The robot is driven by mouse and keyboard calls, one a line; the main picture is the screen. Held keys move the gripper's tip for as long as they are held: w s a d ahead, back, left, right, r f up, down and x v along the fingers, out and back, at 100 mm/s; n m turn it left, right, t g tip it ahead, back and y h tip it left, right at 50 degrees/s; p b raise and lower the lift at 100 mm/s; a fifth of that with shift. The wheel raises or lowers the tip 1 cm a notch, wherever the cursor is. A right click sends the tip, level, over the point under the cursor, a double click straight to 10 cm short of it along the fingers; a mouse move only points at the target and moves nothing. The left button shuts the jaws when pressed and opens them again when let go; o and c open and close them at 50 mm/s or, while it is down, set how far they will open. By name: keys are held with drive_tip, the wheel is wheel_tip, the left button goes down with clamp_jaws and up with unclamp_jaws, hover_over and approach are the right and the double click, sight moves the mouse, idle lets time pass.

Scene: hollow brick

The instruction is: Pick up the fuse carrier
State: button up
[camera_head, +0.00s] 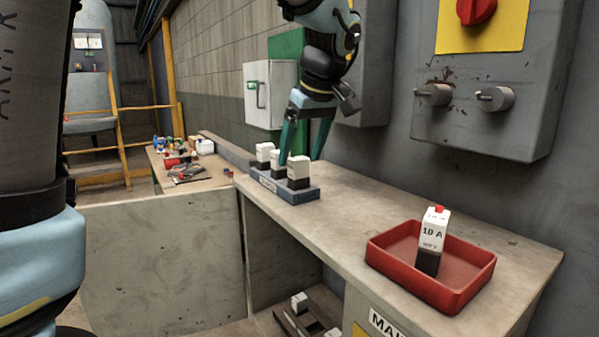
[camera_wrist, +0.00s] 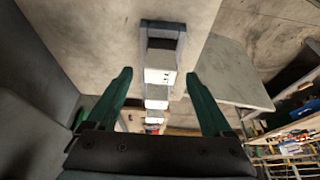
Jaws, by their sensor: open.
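A white fuse carrier with a black lower part, a red top and "10 A" on its face (camera_head: 433,232) stands in a red tray (camera_head: 388,264) on the bench. Three similar white carriers stand in a row in a blue-grey rack (camera_head: 292,195); the nearest one (camera_head: 299,167) shows most clearly. My gripper (camera_head: 300,160) is over the rack, fingers pointing down, open. In the wrist view the open gripper (camera_wrist: 158,73) has the row of carriers between its green fingers in the picture, the nearest carrier (camera_wrist: 160,76) largest. Contact cannot be told.
The grey bench top (camera_head: 345,205) is clear between rack and tray. A grey wall box with knobs (camera_head: 492,98) hangs above the bench's right part. Another white block (camera_head: 299,301) sits on a lower shelf. A cluttered table (camera_head: 215,178) stands behind at left.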

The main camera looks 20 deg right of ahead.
drive_tip(key=shift+x, duration=1.25)
clamp_jaws()
